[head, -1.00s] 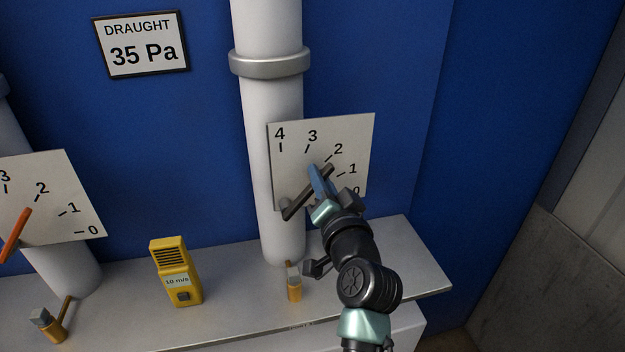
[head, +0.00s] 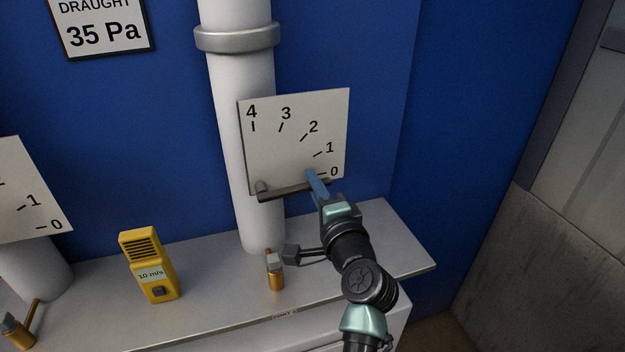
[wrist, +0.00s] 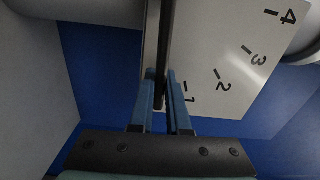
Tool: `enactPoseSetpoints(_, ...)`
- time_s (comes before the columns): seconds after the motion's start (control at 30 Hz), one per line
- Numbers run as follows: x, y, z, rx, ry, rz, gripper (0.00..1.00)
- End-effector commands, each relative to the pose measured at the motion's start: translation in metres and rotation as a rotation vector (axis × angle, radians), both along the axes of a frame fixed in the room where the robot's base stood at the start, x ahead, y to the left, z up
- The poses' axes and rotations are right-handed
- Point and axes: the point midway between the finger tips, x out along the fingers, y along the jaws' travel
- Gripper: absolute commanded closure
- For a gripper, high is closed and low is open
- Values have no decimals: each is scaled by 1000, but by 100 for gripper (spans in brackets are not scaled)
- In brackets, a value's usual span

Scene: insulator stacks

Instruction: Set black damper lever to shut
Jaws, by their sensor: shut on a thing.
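The black damper lever (head: 284,192) pivots at the lower left of a white dial plate (head: 268,142) on the right-hand white pipe. It points right and slightly upward, close to the 0 mark. My gripper (head: 313,182) is shut on the lever near its free end, its blue fingers over the bar. In the wrist view the blue fingers (wrist: 160,98) close on the dark bar (wrist: 155,45), beside the plate with its numbers (wrist: 225,60). The 0 mark is not visible there.
A yellow meter reading 10 m/s (head: 148,265) stands on the grey shelf (head: 215,290). A small brass fitting (head: 276,275) stands near my arm. Another white dial plate (head: 30,195) is at far left. A draught sign (head: 102,30) hangs above.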

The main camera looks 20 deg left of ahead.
Motion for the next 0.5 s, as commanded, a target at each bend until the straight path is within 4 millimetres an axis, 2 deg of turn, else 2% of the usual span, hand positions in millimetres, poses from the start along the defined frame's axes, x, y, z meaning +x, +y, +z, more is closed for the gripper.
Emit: enactPoseSetpoints(0.5, 0, 0, -8, 58, 43, 0, 100)
